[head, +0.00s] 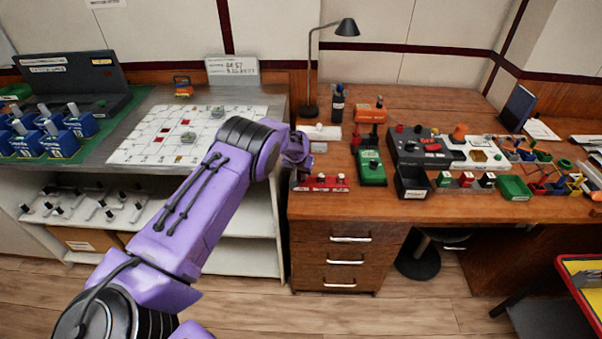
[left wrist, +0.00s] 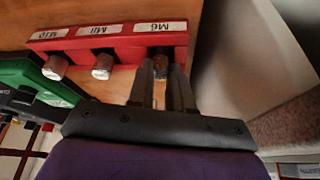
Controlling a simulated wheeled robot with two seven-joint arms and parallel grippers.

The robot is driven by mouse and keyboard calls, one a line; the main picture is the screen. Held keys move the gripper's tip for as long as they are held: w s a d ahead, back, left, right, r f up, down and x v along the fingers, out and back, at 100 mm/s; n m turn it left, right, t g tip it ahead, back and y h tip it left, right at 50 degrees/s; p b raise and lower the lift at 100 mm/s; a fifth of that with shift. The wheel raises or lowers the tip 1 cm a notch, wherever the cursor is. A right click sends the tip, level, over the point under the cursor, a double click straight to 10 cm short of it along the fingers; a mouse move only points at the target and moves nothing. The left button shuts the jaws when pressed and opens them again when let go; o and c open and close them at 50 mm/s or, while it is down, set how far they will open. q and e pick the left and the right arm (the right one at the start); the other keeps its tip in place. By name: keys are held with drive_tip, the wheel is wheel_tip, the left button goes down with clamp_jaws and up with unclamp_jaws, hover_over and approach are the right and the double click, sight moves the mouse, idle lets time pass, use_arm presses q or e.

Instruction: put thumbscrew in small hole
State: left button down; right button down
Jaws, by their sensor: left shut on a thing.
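A red rack (head: 325,184) sits at the desk's front left edge; in the left wrist view the red rack (left wrist: 112,43) bears labels M10, M8 and M6. A knurled metal thumbscrew (left wrist: 161,58) is at the M6 place, the other two knobs (left wrist: 102,67) at M8 and M10. My left gripper (left wrist: 163,78) is shut on the M6 thumbscrew, which is still at the rack. In the head view the left gripper (head: 298,172) is at the rack's left end, its fingertips hard to make out. I cannot make out the small hole. My right gripper is not in view.
A green device (head: 371,167) stands just right of the rack, with a black bin (head: 411,184) beyond it. A dark grey panel (head: 425,148) and a lamp (head: 310,108) are further back. The white shelf unit (head: 250,215) is left of the desk.

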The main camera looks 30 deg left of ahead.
use_arm(q)
drive_tip(key=c, duration=1.4)
unclamp_jaws()
drive_tip(key=shift+f, duration=0.15)
drive_tip(key=shift+c, duration=0.2)
drive_tip(key=o, duration=0.4)
